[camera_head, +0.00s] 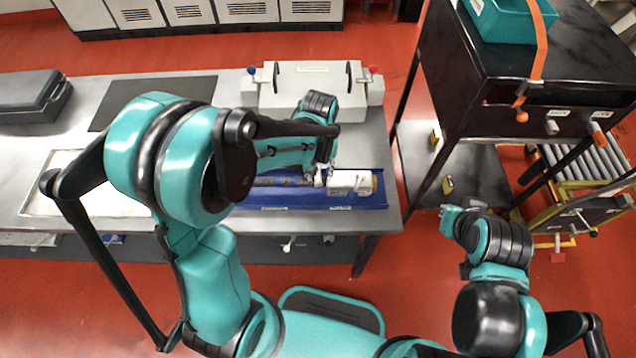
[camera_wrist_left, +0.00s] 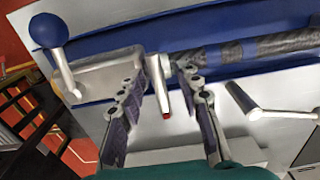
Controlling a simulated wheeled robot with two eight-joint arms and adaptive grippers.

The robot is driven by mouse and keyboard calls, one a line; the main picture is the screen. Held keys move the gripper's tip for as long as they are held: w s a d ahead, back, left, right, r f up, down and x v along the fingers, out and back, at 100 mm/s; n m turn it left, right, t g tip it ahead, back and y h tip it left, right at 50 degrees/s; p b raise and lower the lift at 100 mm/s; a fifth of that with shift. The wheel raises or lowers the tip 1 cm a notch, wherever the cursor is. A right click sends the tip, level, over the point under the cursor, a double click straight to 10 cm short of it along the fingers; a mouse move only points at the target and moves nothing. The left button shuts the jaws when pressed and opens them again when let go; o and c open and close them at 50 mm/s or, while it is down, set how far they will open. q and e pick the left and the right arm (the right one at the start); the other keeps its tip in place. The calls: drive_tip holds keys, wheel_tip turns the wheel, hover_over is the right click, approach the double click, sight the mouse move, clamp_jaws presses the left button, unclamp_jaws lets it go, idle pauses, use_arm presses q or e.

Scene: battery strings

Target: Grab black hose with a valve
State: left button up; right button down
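The black hose (camera_head: 280,181) lies in a long blue tray (camera_head: 290,207) on the workbench. A pale valve body (camera_head: 350,183) is at its right end. In the left wrist view the dark hose (camera_wrist_left: 245,48) runs to the upper right, and a grey metal body (camera_wrist_left: 108,75) and a short red-tipped lever (camera_wrist_left: 160,88) are at its left end. My left gripper (camera_head: 318,180) is over the join of hose and valve. Its fingers (camera_wrist_left: 162,100) are spread either side of the red-tipped lever, with no visible grip. My right gripper (camera_head: 450,218) is away from the bench; its finger opening is unclear.
A pale fixture (camera_head: 312,92) with blue and red knobs stands behind the tray. A dark case (camera_head: 30,90) is at the bench's left. A black cabinet (camera_head: 540,80) stands right of the bench. A blue-knobbed lever (camera_wrist_left: 48,32) shows in the wrist view.

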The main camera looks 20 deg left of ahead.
use_arm(q)
clamp_jaws()
drive_tip(key=shift+r, duration=0.2)
